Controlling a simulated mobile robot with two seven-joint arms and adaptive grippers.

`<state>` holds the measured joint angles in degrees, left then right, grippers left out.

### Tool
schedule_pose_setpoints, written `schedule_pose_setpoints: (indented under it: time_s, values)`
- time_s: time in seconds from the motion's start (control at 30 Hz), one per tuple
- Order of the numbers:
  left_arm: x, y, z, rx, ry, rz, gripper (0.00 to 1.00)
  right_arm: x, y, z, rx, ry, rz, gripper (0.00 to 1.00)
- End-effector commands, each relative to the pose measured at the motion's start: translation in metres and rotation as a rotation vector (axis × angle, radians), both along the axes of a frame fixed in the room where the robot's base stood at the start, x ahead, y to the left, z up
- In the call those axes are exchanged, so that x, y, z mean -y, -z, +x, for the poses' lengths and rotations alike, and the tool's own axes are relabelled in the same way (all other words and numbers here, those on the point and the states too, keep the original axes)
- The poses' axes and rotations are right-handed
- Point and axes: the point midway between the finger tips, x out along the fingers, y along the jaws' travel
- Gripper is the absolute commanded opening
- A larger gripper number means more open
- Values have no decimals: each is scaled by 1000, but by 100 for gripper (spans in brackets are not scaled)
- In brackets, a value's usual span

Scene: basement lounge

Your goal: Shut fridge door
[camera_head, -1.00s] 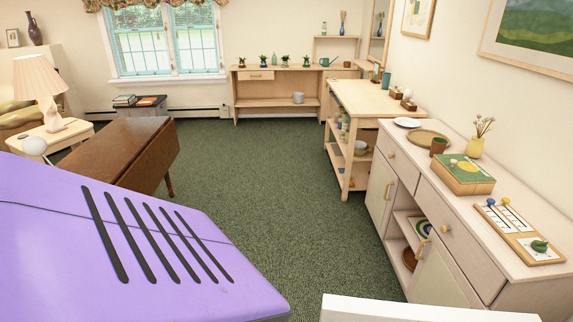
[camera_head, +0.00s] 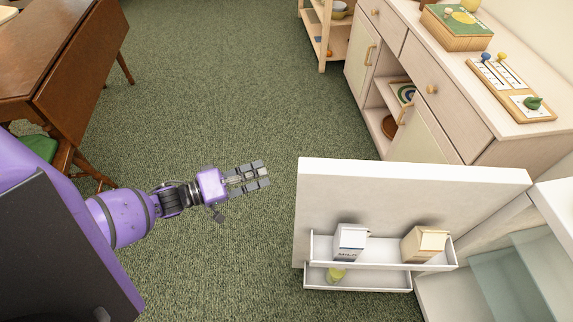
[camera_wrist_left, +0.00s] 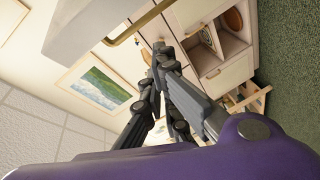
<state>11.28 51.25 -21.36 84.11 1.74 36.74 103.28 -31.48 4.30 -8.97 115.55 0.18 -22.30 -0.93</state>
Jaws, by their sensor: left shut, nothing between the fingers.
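The white fridge door (camera_head: 400,192) stands wide open in the head view, its inner side facing me. Its door shelves (camera_head: 375,262) hold a white carton (camera_head: 349,241), a tan carton (camera_head: 424,243) and a small yellow-green item. The open fridge interior (camera_head: 510,275) with glassy shelves is at the lower right. My left gripper (camera_head: 262,176) is shut and empty, left of the door's free edge with a gap between. In the left wrist view, its fingertips (camera_wrist_left: 160,55) are together below a brass-coloured bar handle (camera_wrist_left: 130,27). My right gripper is out of view.
A pale sideboard (camera_head: 470,125) with a game box and boards on top stands behind the door. A wooden table (camera_head: 60,60) and a green-seated chair (camera_head: 38,148) are at the left. Green carpet (camera_head: 220,80) between them is clear.

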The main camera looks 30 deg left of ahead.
Motion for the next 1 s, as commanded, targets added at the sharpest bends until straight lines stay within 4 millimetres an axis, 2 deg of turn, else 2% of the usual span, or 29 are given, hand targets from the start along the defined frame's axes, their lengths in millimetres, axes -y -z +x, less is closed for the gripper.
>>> schedule_pose_setpoints:
  time_s: [0.1,0.2,0.43,0.57,0.93,1.0]
  values:
    - [-10,-16,9,-85,67,-180,0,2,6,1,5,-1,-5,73]
    - [-14,-28,12,-144,110,-285,0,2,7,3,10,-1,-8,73]
    - [-11,-38,18,-188,141,-360,0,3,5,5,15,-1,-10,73]
    - [3,-40,31,-184,141,-359,0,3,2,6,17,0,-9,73]
    - [62,-40,82,-185,138,-359,0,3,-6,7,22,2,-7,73]
    - [64,-39,65,-189,137,-358,0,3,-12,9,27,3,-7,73]
